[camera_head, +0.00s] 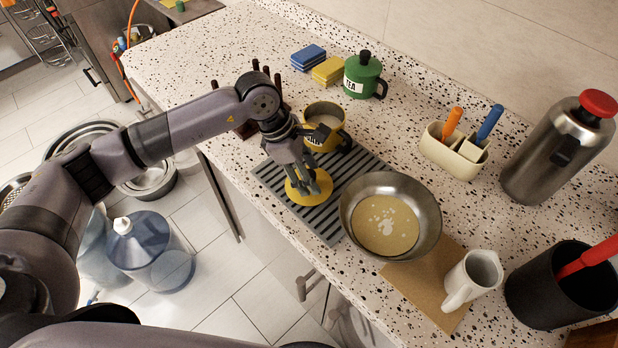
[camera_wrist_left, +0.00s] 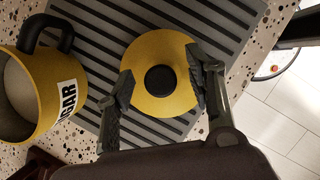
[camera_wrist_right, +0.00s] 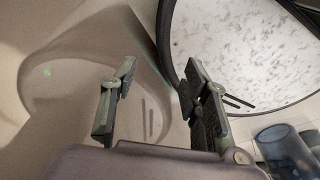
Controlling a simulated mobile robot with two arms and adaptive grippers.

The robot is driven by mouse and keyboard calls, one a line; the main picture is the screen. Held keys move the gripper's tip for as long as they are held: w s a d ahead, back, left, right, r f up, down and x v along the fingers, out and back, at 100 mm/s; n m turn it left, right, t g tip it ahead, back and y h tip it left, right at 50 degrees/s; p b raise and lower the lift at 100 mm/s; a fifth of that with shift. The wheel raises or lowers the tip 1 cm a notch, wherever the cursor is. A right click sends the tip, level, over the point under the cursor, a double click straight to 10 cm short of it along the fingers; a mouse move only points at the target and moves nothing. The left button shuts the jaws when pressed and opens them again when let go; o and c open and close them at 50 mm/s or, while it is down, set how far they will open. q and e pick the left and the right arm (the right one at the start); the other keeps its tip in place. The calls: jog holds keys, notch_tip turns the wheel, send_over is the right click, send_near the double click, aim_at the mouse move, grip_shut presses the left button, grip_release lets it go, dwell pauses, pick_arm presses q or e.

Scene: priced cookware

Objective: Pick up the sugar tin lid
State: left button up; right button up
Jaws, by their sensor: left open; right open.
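The sugar tin lid (camera_head: 298,193) is a yellow disc lying on a grey ribbed mat (camera_head: 337,231). In the left wrist view the lid (camera_wrist_left: 178,96) shows a black round knob (camera_wrist_left: 160,80) at its middle. My left gripper (camera_head: 308,184) is open over the lid, with one finger on each side of it in the left wrist view (camera_wrist_left: 160,88); I cannot tell whether the fingers touch the rim. The yellow sugar tin (camera_head: 325,117) stands open behind the lid, with white contents. My right gripper (camera_wrist_right: 158,95) is open and empty, away from the lid.
A steel pan (camera_head: 431,205) stands right of the lid, partly beside the mat. The counter's front edge is close to the mat.

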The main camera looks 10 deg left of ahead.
pick_arm(q)
jog(key=shift+d+f, duration=0.1)
jog(key=shift+f, duration=0.05)
grip_shut()
dwell(0.6)
